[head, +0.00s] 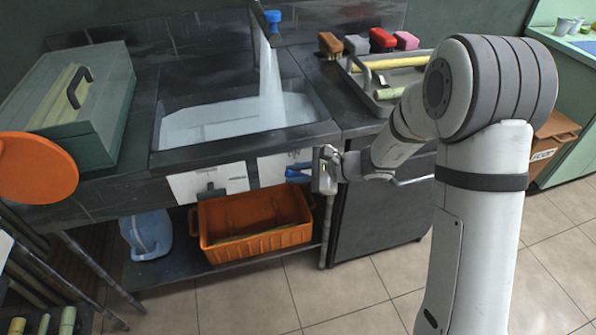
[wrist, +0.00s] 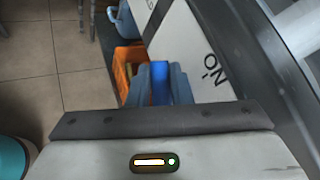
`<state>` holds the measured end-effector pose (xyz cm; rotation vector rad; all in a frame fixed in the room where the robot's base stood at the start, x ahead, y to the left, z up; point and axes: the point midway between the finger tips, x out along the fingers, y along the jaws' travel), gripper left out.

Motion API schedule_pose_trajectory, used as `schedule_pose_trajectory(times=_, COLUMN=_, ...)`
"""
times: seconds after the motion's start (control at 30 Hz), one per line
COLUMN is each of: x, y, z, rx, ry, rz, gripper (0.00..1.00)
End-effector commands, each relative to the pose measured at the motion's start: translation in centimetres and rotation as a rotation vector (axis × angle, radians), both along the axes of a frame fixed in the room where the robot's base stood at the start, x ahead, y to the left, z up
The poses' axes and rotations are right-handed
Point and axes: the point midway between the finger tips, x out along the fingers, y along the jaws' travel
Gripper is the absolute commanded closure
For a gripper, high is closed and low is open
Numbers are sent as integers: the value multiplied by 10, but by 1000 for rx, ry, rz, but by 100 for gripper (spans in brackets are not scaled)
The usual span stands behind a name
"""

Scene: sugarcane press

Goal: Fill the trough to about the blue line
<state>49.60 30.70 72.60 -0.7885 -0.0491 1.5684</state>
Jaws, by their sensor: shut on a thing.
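The trough (head: 240,146) is a dark metal sink in the counter. A wide stream of water (head: 271,85) falls into it from the tap (head: 273,17), which has a blue top. Pale water (head: 215,122) covers the trough floor; I cannot make out a blue line on its walls. My gripper (head: 298,174) is at the front face below the trough's right side. It is shut on a blue handle (wrist: 160,83), seen between its fingers in the wrist view. A black handle (head: 210,190) sits on the left front label.
A green-grey lidded box (head: 95,115) stands left of the trough. A tray (head: 375,100) with cane pieces and several brushes (head: 383,40) are at the right. An orange crate (head: 255,238) and a blue jug (head: 148,235) are on the shelf below. An orange disc (head: 38,168) is at the left.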

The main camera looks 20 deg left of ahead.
Motion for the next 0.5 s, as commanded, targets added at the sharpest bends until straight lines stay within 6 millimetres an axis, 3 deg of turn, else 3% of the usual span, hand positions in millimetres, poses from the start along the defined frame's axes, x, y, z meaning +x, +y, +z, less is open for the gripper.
schedule_pose_trajectory(times=0.5, x=-3, y=5, z=-3, rx=-289, ry=-179, rz=1, gripper=100)
